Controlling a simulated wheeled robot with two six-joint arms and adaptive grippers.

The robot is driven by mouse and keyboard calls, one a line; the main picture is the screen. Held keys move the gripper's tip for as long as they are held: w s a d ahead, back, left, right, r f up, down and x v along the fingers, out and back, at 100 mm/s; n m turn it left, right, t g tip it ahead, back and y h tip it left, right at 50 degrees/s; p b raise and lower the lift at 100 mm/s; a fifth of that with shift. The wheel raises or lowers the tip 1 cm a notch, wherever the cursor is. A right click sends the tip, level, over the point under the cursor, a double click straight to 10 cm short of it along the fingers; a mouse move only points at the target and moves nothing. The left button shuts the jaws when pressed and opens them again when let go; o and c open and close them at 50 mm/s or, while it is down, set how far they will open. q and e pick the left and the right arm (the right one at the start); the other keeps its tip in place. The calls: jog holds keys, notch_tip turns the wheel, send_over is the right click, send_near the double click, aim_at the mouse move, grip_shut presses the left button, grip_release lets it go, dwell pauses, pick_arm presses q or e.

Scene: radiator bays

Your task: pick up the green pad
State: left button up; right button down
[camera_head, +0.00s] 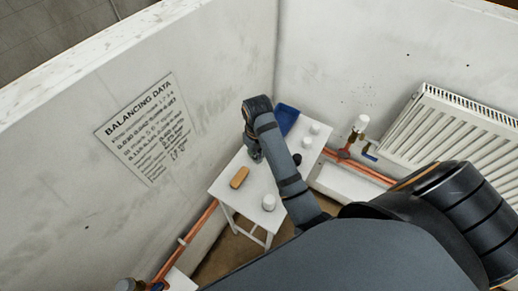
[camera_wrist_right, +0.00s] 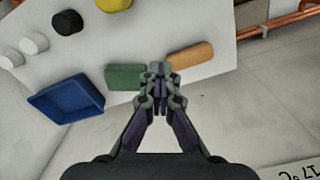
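The green pad (camera_wrist_right: 122,76) lies flat on the white table in the right wrist view. In the head view it does not show; my right arm and gripper cover that part of the table. My right gripper (camera_wrist_right: 158,72) looks shut, with its fingertips close together just right of the pad's edge and nothing clearly held between them. It also shows in the head view (camera_head: 255,154), pointing down over the table near the wall. I cannot tell its exact height above the table. My left gripper is in neither view.
The white table (camera_head: 224,188) also bears a tan block (camera_head: 239,177), a blue tray (camera_head: 286,117), a black piece (camera_wrist_right: 67,22), a yellow object (camera_wrist_right: 113,4) and several white caps (camera_head: 269,202). Walls, copper pipes (camera_head: 360,166) and a radiator (camera_head: 450,135) surround it.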

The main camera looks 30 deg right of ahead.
jog(key=shift+s+a+r+p, duration=0.15)
jog(key=shift+s+a+r, duration=0.1)
jog(key=shift+s, duration=0.15)
jog(key=shift+s+a+r+p, duration=0.15)
jog(key=shift+s+a+r, duration=0.1)
jog(key=shift+s, duration=0.15)
jog(key=shift+c, duration=2.1)
grip_release()
jog(key=shift+o, duration=0.5)
